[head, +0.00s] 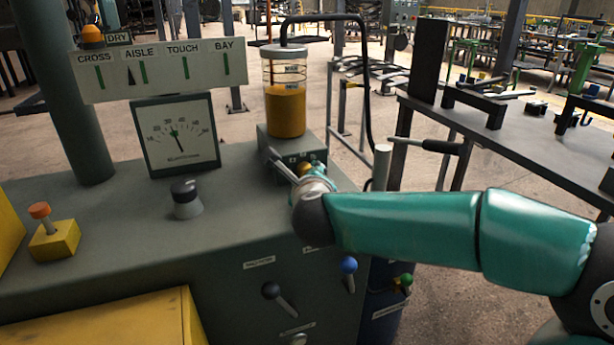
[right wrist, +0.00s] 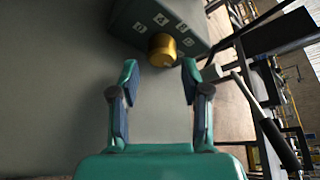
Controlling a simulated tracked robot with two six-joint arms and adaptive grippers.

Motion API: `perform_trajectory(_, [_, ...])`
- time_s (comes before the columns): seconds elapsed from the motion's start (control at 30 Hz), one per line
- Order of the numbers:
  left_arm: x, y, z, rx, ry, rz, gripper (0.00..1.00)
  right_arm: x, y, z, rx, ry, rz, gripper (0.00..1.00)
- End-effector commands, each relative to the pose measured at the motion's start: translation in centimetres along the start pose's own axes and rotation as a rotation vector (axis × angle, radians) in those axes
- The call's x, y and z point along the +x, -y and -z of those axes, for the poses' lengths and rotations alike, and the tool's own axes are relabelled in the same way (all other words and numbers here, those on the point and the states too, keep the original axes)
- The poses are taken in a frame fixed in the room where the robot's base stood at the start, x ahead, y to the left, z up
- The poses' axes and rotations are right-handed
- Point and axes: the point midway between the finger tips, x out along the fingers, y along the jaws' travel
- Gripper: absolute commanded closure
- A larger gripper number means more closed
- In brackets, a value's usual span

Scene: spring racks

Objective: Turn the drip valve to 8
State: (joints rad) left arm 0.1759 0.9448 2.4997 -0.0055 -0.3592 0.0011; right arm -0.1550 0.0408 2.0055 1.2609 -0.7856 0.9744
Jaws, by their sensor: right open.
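The drip valve is a brass knob (right wrist: 162,49) on the face of a grey box (right wrist: 125,18), with small number plates around it; its pointer and setting cannot be read. In the head view the knob (head: 305,169) is partly hidden by my right gripper. Above it stands a clear reservoir (head: 285,108) of amber oil. My right gripper (right wrist: 160,78) is open and empty, with its fingertips just short of the knob and to either side of it. In the head view the right gripper (head: 290,165) is at the front of the box. My left gripper is not in view.
A gauge (head: 176,135), a black knob (head: 186,198) and a yellow box with an orange button (head: 54,235) are on the grey cabinet top (head: 120,225). Levers (head: 281,296) project from its front. A black-handled bar (head: 438,146) lies right of the oiler.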

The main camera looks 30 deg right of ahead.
Motion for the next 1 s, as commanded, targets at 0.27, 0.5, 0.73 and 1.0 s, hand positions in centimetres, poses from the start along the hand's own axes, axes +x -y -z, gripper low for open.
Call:
perform_trajectory(0.27, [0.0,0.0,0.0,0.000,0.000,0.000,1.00,-5.7,-0.1,0.0,0.000,0.003,-0.002,0.53])
perform_trajectory(0.5, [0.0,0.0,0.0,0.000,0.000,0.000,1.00,-8.2,-0.1,0.1,-0.001,0.000,-0.002,0.53])
perform_trajectory(0.73, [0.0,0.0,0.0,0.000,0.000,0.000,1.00,-8.4,-0.1,0.2,-0.001,-0.003,-0.001,0.53])
perform_trajectory(1.0, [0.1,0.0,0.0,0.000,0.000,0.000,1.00,-8.4,-0.1,0.1,-0.001,-0.002,-0.001,0.53])
